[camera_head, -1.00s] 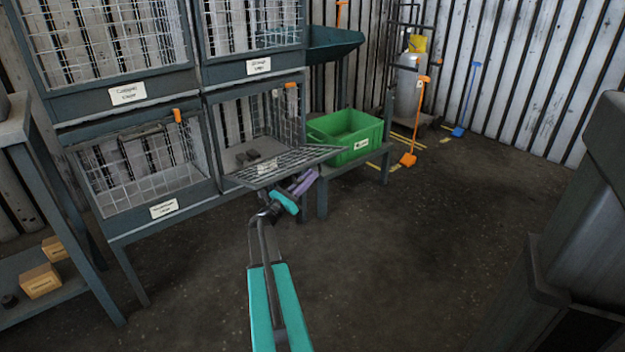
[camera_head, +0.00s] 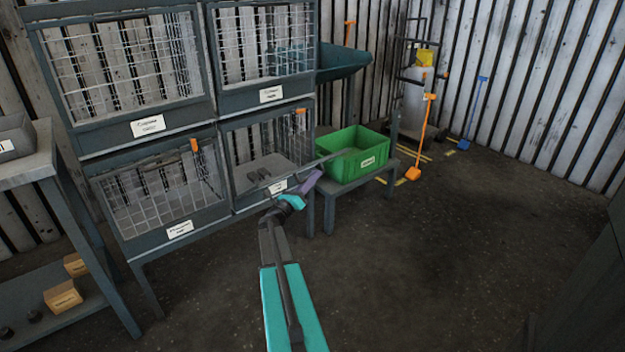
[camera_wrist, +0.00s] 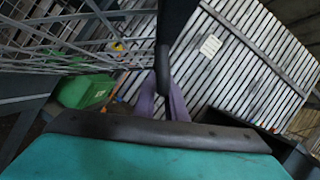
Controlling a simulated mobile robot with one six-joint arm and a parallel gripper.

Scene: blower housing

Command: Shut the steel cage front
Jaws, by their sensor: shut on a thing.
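The steel cage (camera_head: 268,148) is the lower right one of the stacked wire cages, with two small dark items on its floor. In the wrist view, wire mesh (camera_wrist: 60,38) fills the upper left. My gripper (camera_head: 307,183), with purple fingers, is at the front's outer right part and shut on it. The fingers also show in the wrist view (camera_wrist: 162,103); the exact contact is hidden there.
A green bin (camera_head: 352,155) stands on a low bench right of the cage, close to my gripper. Other cages sit above and to the left (camera_head: 165,195). A shelf (camera_head: 45,170) with boxes is at far left. The floor (camera_head: 420,260) in front is clear.

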